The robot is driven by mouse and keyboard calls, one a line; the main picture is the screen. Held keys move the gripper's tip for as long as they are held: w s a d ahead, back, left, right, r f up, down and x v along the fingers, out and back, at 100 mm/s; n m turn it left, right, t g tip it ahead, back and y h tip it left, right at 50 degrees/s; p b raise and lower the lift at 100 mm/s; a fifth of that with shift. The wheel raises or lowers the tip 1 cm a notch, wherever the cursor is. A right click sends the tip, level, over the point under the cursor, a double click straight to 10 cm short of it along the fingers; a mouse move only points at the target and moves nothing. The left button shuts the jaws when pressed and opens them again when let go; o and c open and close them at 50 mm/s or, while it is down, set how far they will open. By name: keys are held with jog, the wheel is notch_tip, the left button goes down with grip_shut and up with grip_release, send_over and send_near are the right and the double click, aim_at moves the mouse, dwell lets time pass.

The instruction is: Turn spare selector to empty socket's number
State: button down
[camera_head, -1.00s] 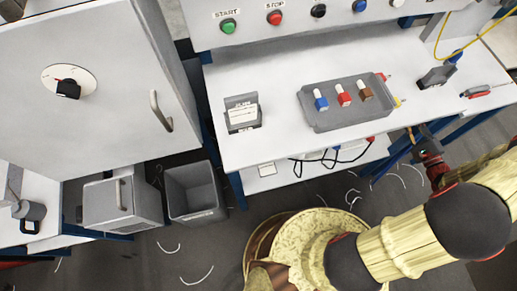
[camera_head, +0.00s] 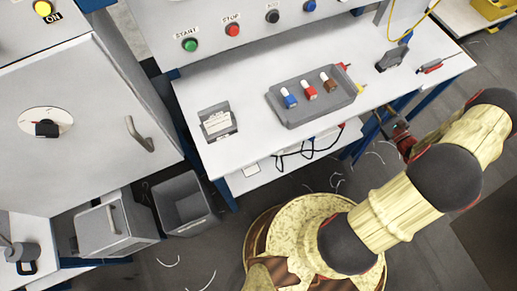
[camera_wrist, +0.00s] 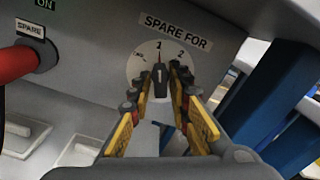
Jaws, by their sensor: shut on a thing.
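The spare selector is a dark knob (camera_wrist: 160,82) on a round white dial (camera_wrist: 141,73), under a "SPARE FOR" label (camera_wrist: 176,31). The dial shows 1 at the top and 2 to its right; the mark at its left is unclear. The knob stands about upright, toward the 1. My gripper (camera_wrist: 161,78) has its yellow-and-black fingers on both sides of the knob, shut on it. In the head view my gripper is small near the table's right front edge, and the selector does not show. I see no empty socket I can identify.
In the wrist view a red plug or cable (camera_wrist: 16,63) enters beside a "SPARE" label (camera_wrist: 30,28), and blue posts (camera_wrist: 262,95) stand at right. In the head view a grey tray (camera_head: 338,104) with several coloured pieces lies on the white table (camera_head: 240,150).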

jog(key=c, duration=1.8)
grip_release()
jog(key=shift+c, duration=0.2)
jog(key=v, duration=0.7)
